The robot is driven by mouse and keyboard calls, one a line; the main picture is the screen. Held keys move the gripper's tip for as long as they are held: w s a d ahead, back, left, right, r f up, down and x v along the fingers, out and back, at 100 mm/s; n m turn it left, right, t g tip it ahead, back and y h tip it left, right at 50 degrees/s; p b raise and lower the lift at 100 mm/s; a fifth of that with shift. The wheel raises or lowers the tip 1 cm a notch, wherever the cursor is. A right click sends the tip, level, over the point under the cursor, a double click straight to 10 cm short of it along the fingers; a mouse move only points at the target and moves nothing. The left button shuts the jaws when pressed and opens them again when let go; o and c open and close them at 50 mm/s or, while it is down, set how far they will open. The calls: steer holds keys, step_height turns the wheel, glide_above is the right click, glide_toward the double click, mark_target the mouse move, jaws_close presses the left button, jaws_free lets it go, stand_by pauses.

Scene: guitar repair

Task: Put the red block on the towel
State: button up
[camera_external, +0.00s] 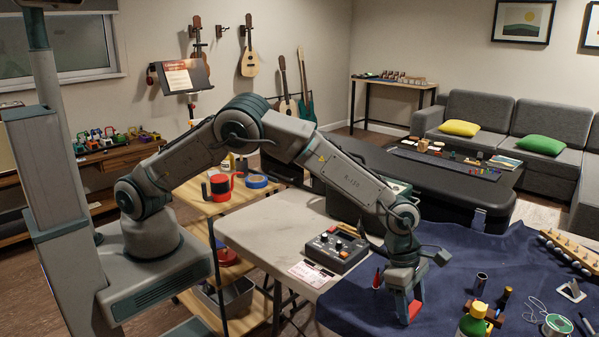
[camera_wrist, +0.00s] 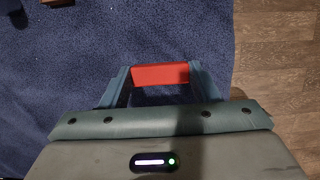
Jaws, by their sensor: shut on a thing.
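The red block (camera_wrist: 160,74) sits between the fingers of my gripper (camera_wrist: 160,82) in the wrist view, and the gripper is shut on it. In the external view my gripper (camera_external: 405,305) points down over the dark blue towel (camera_external: 350,298), near the towel's left part. A bit of the red block (camera_external: 415,310) shows at the fingertips there. Blue towel cloth (camera_wrist: 60,70) lies beneath and around the block in the wrist view. I cannot tell whether the block touches the towel.
A grey control box (camera_external: 338,248) stands on the table left of my gripper. Wood floor (camera_wrist: 275,60) shows past the towel's edge.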

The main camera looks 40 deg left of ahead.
steer(key=shift+f, duration=0.15)
steer(key=o, duration=1)
steer(key=shift+c, duration=0.2)
